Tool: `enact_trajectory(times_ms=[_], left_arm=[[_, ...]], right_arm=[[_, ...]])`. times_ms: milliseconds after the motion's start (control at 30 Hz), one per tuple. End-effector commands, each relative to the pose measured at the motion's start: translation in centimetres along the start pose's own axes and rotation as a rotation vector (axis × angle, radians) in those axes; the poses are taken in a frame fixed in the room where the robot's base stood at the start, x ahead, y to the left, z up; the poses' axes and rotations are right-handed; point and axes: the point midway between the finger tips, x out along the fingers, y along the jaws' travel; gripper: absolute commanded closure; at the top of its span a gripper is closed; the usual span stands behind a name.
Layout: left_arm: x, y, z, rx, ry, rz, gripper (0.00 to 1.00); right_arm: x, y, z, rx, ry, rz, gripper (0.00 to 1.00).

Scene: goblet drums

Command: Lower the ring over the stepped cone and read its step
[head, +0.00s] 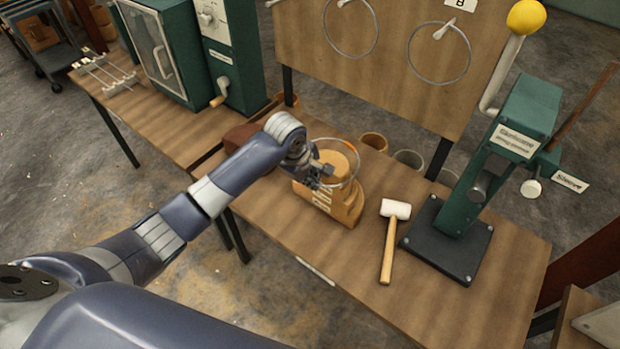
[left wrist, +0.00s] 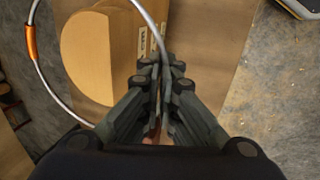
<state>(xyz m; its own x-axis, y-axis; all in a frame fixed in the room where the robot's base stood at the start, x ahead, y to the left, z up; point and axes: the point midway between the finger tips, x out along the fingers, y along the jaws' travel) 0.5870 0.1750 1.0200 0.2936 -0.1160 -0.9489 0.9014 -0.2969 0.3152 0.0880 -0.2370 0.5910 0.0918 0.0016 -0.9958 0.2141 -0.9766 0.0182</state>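The ring (head: 357,172) is thin grey metal with an orange band (left wrist: 31,42). My left gripper (head: 322,177) is beside the cone, with its fingers (left wrist: 158,75) closed together on the ring's near edge. The ring is around or above the cone's upper part; whether it touches a step I cannot tell. My right gripper is not in view.
A board (head: 390,50) with hanging rings rises behind. A green cabinet (head: 168,50) is at the back left. The bench front is clear.

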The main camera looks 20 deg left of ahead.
Motion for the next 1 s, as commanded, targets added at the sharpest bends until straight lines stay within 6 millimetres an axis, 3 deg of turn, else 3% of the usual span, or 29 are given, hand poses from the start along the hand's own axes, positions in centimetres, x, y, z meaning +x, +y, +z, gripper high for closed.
enact_trajectory(times_ms=[1000], left_arm=[[2.8, -0.9, -0.1, -0.001, 0.000, -0.032, 1.00]], right_arm=[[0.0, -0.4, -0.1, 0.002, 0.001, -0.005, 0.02]])
